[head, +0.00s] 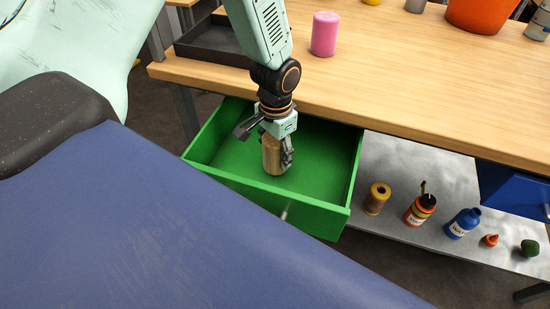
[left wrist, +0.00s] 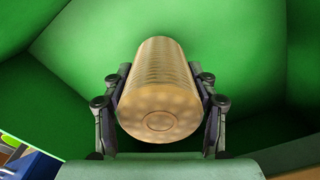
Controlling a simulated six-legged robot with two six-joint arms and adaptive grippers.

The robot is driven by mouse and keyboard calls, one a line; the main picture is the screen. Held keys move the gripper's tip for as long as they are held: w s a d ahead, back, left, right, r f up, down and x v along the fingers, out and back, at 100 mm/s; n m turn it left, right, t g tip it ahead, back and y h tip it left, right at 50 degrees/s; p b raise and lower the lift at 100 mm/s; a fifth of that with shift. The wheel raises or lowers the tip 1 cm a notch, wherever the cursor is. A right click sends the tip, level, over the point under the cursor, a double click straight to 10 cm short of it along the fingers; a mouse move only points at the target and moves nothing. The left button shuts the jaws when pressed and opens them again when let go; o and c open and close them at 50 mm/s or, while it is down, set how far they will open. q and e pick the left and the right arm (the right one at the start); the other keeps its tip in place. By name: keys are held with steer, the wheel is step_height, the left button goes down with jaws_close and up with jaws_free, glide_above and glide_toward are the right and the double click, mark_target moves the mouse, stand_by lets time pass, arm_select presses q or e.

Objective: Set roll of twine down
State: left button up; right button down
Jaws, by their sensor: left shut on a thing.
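The roll of twine (left wrist: 158,88) is a tan ribbed cylinder between the two fingers of my left gripper (left wrist: 160,108) in the left wrist view. In the head view my left gripper (head: 276,140) points down into the open green drawer (head: 330,212), shut on the roll of twine (head: 272,157). The roll stands roughly upright inside the drawer walls. I cannot tell whether its lower end touches the drawer floor. My right gripper is not in view.
The wooden table (head: 420,80) carries a pink cylinder (head: 325,34), a dark tray (head: 212,42) and an orange pot (head: 482,12). The grey shelf (head: 385,155) below holds a tan spool (head: 377,198), an orange-and-black container (head: 420,209), a blue bottle (head: 462,223) and small items. The drawer floor around the roll looks clear.

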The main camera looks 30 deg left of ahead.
arm_select(q)
steer(key=shift+d+f, duration=0.15)
steer(key=shift+f, duration=0.75)
steer(key=shift+w+f+b, duration=0.1)
steer(key=shift+f+b, duration=0.15)
steer(key=shift+b, duration=0.05)
steer(key=shift+w, duration=0.1)
steer(key=shift+s, duration=0.2)
steer(key=o, duration=0.9)
steer(key=shift+f, duration=0.1)
steer(key=o, duration=0.3)
steer(key=shift+w+f, duration=0.1)
steer(key=shift+w, duration=0.05)
steer(key=shift+o, duration=0.7)
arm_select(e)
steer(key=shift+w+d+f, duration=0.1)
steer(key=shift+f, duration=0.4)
